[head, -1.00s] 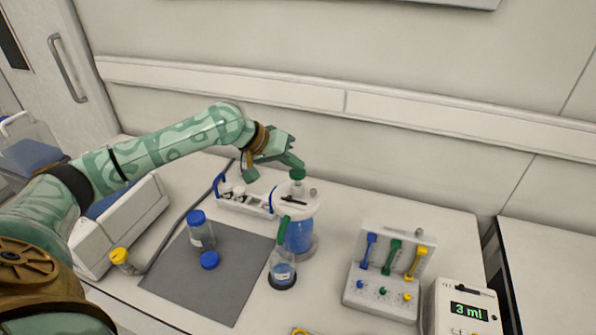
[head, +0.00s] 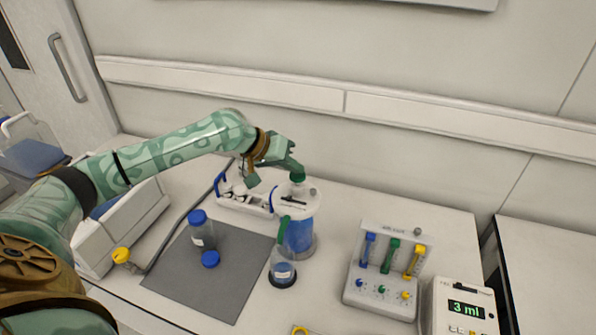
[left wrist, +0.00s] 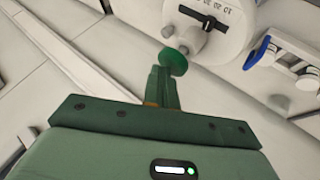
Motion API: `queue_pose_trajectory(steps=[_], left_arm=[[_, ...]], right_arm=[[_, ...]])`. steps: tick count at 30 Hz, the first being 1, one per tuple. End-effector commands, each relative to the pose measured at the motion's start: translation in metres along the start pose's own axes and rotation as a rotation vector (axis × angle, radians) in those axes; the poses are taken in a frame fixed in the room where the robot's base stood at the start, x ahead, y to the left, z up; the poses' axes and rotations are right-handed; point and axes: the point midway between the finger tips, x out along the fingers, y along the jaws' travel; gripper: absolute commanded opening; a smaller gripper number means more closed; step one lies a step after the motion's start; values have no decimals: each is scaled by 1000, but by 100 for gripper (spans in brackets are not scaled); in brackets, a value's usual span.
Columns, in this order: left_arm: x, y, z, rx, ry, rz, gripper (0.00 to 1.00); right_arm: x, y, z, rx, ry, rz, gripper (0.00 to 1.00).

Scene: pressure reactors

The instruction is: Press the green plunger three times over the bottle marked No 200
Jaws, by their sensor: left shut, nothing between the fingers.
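The green plunger (head: 298,178) tops a white-lidded dispenser (head: 300,232) holding blue liquid. It also shows in the left wrist view (left wrist: 174,62), below the dial. My left gripper (head: 297,169) is shut and empty, its fingertips at the plunger's top, apparently touching it. In the left wrist view, the closed fingers (left wrist: 163,84) end at the plunger's edge. A small clear bottle (head: 282,273) stands upright on a dark round base under the dispenser's green spout (head: 283,230). Its label is too small to read. My right gripper is out of view.
A blue-capped bottle (head: 202,231) and a loose blue cap (head: 211,259) are on the grey mat (head: 190,283). A rack with blue, green and yellow handles (head: 385,270) stands right, beside a device reading 3 ml (head: 465,309). A white tray (head: 245,204) lies behind.

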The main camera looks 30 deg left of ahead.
Motion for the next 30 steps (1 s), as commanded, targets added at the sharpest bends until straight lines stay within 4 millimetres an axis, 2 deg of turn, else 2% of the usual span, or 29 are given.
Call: queue_pose_trajectory(steps=[30], left_arm=[[9,-7,8,0,-4,-2,0]], right_arm=[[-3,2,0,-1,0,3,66]])
